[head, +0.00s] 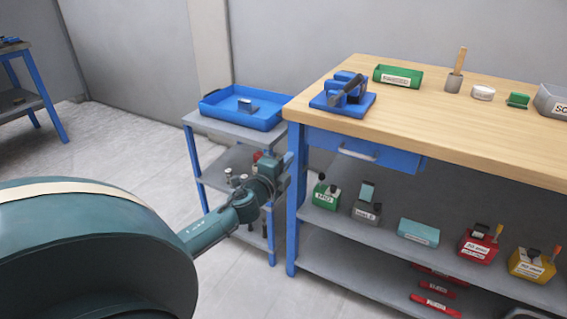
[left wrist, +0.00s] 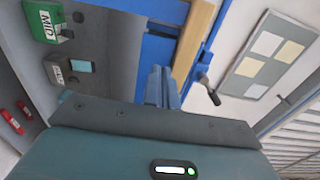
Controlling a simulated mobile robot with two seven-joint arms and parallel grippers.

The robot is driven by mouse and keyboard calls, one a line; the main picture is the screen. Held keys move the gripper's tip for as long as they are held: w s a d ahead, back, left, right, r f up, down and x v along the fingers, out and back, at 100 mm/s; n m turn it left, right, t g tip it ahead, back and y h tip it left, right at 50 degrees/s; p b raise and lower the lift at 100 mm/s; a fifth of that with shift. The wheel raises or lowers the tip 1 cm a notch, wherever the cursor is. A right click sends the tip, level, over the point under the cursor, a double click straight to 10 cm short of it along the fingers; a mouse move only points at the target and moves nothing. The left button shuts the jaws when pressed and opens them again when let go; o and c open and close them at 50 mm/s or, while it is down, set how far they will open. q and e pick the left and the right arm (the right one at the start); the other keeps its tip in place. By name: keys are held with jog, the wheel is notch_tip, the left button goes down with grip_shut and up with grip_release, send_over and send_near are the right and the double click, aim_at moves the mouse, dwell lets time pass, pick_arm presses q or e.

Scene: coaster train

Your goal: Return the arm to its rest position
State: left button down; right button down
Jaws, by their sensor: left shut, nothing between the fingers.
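My left arm comes in from the left in the head view, teal and dark grey. It reaches toward the front left corner of the workbench (head: 440,112). My left gripper (head: 284,172) is in front of the small cart (head: 205,121), near the bench's blue leg. Its fingers are small and partly hidden there. In the left wrist view the blue-grey fingers (left wrist: 162,86) are together with nothing between them. I cannot tell how far they are from the bench leg. My right gripper is not in view.
A blue tray (head: 269,120) with a small grey block sits on the cart. A blue fixture (head: 342,95) stands on the bench's left end. Labelled boxes, including a green one (head: 326,195), stand on the shelf below. Floor (head: 120,145) behind my arm is clear.

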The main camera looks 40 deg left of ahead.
pick_arm(q)
jog(key=shift+v, duration=0.8)
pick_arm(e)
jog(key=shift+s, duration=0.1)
